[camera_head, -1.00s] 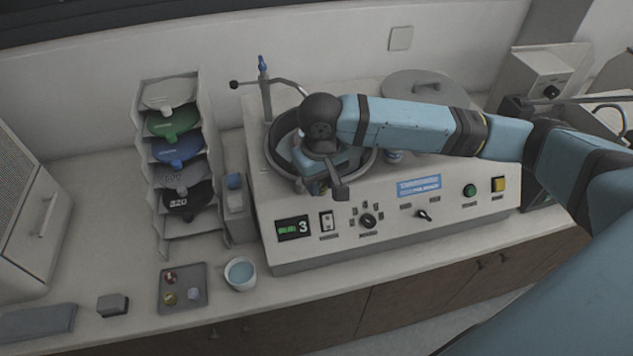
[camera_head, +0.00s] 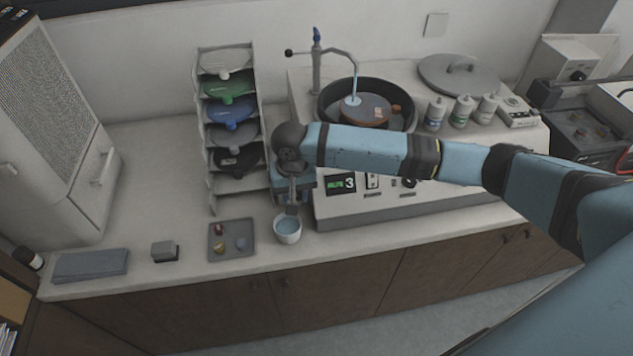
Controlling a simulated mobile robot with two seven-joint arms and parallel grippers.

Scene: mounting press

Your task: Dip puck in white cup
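The white cup (camera_head: 288,236), filled with bluish liquid, stands on the front of the counter beside the tray. My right gripper (camera_head: 292,209) points down at the cup's back rim, with its dark fingers low over or just inside the opening. Its fingertips are small and partly merge with the cup, so I cannot tell whether they are open or shut. No puck is visible in it. My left gripper is out of view.
A polishing machine (camera_head: 440,200) stands to the right, with water running from its tap onto a brown disc (camera_head: 362,110) in the basin. A rack of coloured discs (camera_head: 205,150) stands behind the tray. A grey block (camera_head: 164,250) and folded cloth (camera_head: 90,265) lie left.

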